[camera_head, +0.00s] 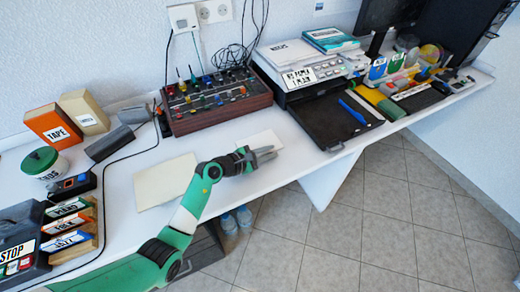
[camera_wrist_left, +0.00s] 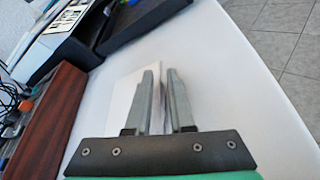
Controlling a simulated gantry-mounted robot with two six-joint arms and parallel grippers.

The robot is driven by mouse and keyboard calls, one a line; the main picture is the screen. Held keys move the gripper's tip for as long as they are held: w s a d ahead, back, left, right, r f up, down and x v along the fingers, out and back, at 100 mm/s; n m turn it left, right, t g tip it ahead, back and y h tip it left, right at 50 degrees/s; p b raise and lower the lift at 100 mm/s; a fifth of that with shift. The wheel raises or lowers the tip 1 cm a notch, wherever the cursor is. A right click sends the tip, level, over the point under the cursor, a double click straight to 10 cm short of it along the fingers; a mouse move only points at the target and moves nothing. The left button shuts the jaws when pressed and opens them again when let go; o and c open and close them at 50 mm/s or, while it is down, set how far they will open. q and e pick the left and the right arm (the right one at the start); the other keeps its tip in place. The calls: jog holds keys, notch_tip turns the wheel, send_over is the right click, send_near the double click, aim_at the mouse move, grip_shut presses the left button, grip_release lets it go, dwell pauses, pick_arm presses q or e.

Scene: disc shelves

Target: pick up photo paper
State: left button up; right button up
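A small white stack of paper (camera_head: 262,141), likely the photo paper, lies on the white table near the front of the printer. My left gripper (camera_head: 272,153) is at its near side, its two fingers pointing right and a narrow gap between them. In the left wrist view the white paper (camera_wrist_left: 118,97) shows beside the left finger and partly behind it. My left gripper (camera_wrist_left: 163,75) is partly open there; the fingers hide part of the paper, and I cannot tell whether they touch it. My right gripper is not in view.
A larger cream sheet (camera_head: 160,182) lies left of the gripper. A wood-sided control box (camera_head: 215,103) stands behind, and a printer with a black tray (camera_head: 325,120) stands to the right. The table's front edge is close to my left arm.

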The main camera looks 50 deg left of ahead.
pick_arm(q)
grip_shut()
jog(key=shift+r, duration=0.1)
dwell(0.3)
jog(key=shift+r+p, duration=0.25)
jog(key=shift+p, duration=0.15)
jog(key=r+p, duration=0.3)
jog(key=r, duration=0.1)
jog(key=shift+s+p, duration=0.2)
jog(key=shift+p, duration=0.15)
jog(key=s+d+r+p, duration=0.3)
jog(key=s+r+p, duration=0.5)
jog(key=s, duration=0.5)
jog(key=shift+s+d+r+p, duration=0.15)
jog(key=shift+d+p, duration=0.15)
jog(key=shift+p, duration=0.2)
